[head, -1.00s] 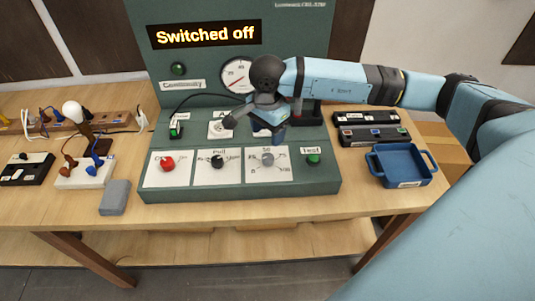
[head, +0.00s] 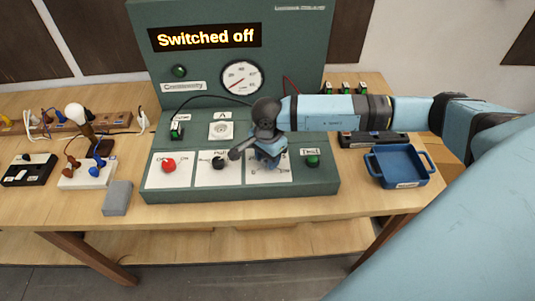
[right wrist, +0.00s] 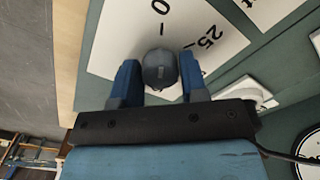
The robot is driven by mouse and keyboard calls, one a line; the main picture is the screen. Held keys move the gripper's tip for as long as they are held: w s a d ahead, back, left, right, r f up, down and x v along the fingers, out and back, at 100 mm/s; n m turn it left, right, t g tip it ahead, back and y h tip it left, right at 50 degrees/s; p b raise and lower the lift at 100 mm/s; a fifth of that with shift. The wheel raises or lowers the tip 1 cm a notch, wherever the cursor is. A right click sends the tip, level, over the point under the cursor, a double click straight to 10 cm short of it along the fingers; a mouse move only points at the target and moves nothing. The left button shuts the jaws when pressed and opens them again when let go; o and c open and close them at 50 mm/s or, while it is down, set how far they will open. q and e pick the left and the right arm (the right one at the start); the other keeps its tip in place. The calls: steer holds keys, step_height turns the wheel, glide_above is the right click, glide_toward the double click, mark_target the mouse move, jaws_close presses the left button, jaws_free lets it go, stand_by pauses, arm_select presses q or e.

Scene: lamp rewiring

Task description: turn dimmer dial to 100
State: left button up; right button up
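The dimmer dial (right wrist: 160,68) is a round grey knob on a white card marked 0 and 25, seen in the right wrist view. My right gripper (right wrist: 160,84) is open, with one blue finger on each side of the knob and close to it; contact is not clear. In the head view my right gripper (head: 268,164) points down over the right-hand dial card (head: 284,176) and hides the knob, so its setting cannot be read there. My left gripper is not in view.
The green console's display (head: 205,37) reads "Switched off". A black knob (head: 218,163) and a red knob (head: 168,166) sit left of my gripper; a green test button (head: 312,161) sits right. A blue tray (head: 402,182) stands on the table at right.

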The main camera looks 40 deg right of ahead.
steer(key=c, duration=0.5)
steer(key=shift+o, duration=0.2)
